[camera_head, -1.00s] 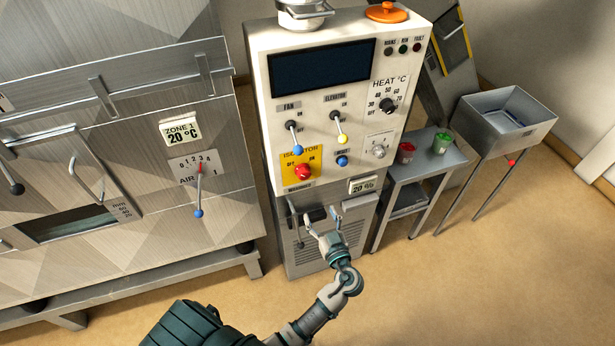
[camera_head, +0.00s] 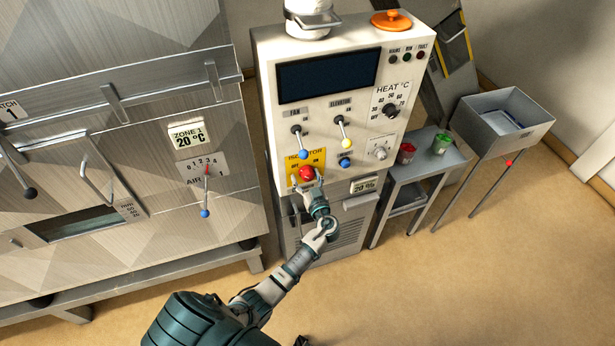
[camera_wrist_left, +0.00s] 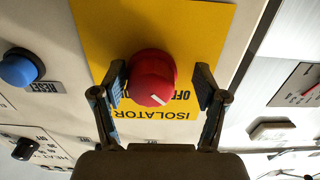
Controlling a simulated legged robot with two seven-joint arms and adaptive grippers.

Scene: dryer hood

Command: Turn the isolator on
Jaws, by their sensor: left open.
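The isolator is a red rotary knob (camera_head: 307,173) on a yellow plate (camera_head: 318,155) low on the white control panel. In the left wrist view the red knob (camera_wrist_left: 152,78) sits between the two fingers, with a white pointer mark on its face. The plate (camera_wrist_left: 205,30) reads ISOLATOR, upside down, and the mark points toward the OFF side. My left gripper (camera_head: 308,184) is at the knob; in the wrist view its open fingers (camera_wrist_left: 158,92) stand on either side, with a visible gap at the right finger. Contact at the left finger is unclear. My right gripper is out of view.
A blue reset button (camera_wrist_left: 18,68) is beside the plate. Fan (camera_head: 299,142) and elevator (camera_head: 344,131) levers are above. A metal oven (camera_head: 130,150) stands left; a side table (camera_head: 425,165) with red and green cups stands right. Open floor lies in front.

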